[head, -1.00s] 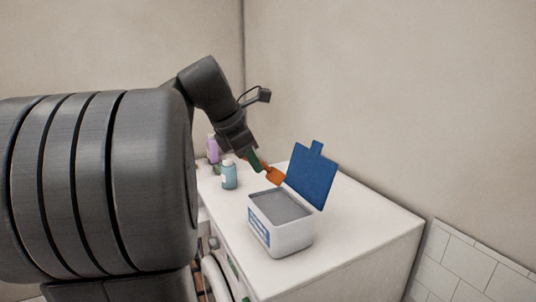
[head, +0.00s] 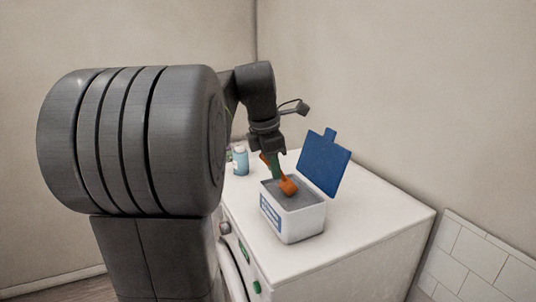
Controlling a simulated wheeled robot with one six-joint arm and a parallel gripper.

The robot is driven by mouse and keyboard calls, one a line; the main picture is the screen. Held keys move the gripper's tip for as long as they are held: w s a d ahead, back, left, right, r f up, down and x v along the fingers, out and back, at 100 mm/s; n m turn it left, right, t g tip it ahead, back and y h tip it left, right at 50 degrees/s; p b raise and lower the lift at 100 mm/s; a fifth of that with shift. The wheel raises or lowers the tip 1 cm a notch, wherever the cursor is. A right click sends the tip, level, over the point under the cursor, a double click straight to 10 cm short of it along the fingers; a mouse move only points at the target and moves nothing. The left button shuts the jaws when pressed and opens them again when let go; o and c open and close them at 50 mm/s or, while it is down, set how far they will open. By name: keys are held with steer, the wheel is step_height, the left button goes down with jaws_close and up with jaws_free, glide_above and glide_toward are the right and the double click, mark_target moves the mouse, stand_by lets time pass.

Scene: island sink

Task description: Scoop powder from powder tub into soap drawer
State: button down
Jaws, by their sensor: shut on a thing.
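The white powder tub (head: 303,225) stands on the white machine top with its blue lid (head: 323,165) open and tilted back. Grey powder (head: 300,201) fills it to near the rim. My gripper (head: 273,157) points down above the tub's far left part. It is shut on an orange scoop (head: 288,186), whose bowl is at the tub's opening, over or touching the powder; I cannot tell which. The soap drawer is not clearly visible; my own arm hides much of the machine's front.
The white machine top (head: 375,215) is clear to the right of the tub. A wall rises behind it. The machine's front has a green button (head: 257,287).

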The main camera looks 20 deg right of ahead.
mark_target(259, 158)
step_height(259, 158, down, 7)
steer(key=h+b, duration=0.5)
steer(key=b, duration=0.4)
steer(key=shift+t+h, duration=0.3)
steer(key=shift+h, duration=0.3)
steer(key=r+p, duration=0.1)
steer(key=r, duration=0.1)
steer(key=r+p, duration=0.2)
steer(key=r, duration=0.1)
steer(key=shift+a, duration=0.2)
steer(key=shift+a+f+h+b, duration=0.2)
steer(key=shift+f+h+b, duration=0.25)
steer(key=shift+b, duration=0.3)
steer(key=a+r+h, duration=0.1)
steer(key=r, duration=0.1)
steer(key=a+r+h, duration=0.2)
steer(key=r+h, duration=0.1)
steer(key=shift+s+a+r+n+t, duration=0.15)
steer(key=shift+a+r+n+t, duration=0.15)
steer(key=shift+n, duration=0.1)
steer(key=shift+f+b, duration=0.1)
steer(key=shift+b, duration=0.2)
